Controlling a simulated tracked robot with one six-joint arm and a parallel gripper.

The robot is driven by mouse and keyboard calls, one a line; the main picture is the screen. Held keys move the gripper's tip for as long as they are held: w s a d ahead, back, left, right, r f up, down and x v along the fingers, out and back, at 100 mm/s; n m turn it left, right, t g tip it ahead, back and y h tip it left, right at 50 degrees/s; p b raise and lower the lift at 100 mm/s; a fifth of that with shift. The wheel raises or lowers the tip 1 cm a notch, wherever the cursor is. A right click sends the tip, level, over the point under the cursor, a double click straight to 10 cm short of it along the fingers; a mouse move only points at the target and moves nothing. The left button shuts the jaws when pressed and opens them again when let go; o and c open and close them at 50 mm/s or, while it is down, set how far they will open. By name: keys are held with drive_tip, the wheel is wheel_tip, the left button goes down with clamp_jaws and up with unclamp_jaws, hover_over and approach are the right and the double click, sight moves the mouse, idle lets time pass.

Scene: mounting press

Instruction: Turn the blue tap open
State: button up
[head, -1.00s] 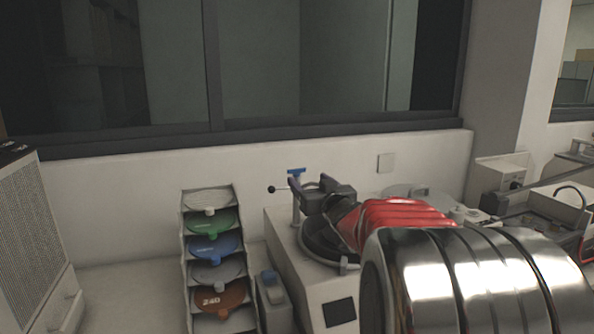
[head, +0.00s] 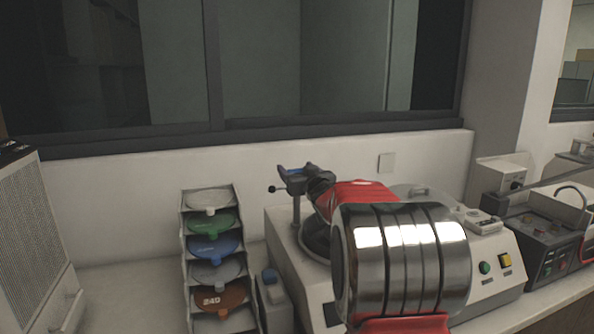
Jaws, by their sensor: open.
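The blue tap (head: 294,171) is a small blue handle on top of a grey upright post (head: 296,210) at the left back of the press. Only part of its blue shows now. My gripper (head: 291,174) is at the tap, its dark jaws open, with the blue handle showing between or just behind them. I cannot tell whether the jaws touch it. My red and chrome arm comes in from the lower right and hides much of the press's round top.
A rack of coloured discs (head: 212,250) stands left of the press. A black ball-ended lever (head: 272,189) sticks out left of the post. The wall is close behind.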

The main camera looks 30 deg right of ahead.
drive_tip(key=shift+w, duration=0.1)
drive_tip(key=shift+c, duration=0.2)
drive_tip(key=c, duration=1)
drive_tip(key=shift+d+n+t+y, duration=0.15)
drive_tip(key=shift+n+t+y, duration=0.15)
drive_tip(key=shift+n+y, duration=1.1)
drive_tip(key=shift+f+n+y, duration=0.1)
drive_tip(key=shift+n+y, duration=0.7)
drive_tip(key=shift+y, duration=0.85)
drive_tip(key=shift+n+y, duration=0.8)
drive_tip(key=shift+y, duration=0.85)
drive_tip(key=shift+n+g+y, duration=1.2)
drive_tip(key=shift+n+y, duration=0.2)
drive_tip(key=shift+y, duration=0.6)
drive_tip(key=shift+n+g+y, duration=1.1)
drive_tip(key=shift+n+y, duration=0.1)
drive_tip(key=shift+y, duration=0.3)
drive_tip(key=shift+r+n+g+y, duration=0.2)
drive_tip(key=shift+n+g+y, duration=0.2)
drive_tip(key=shift+y, duration=0.1)
drive_tip(key=o, duration=1)
drive_tip(key=shift+o, duration=0.2)
drive_tip(key=shift+f, duration=0.1)
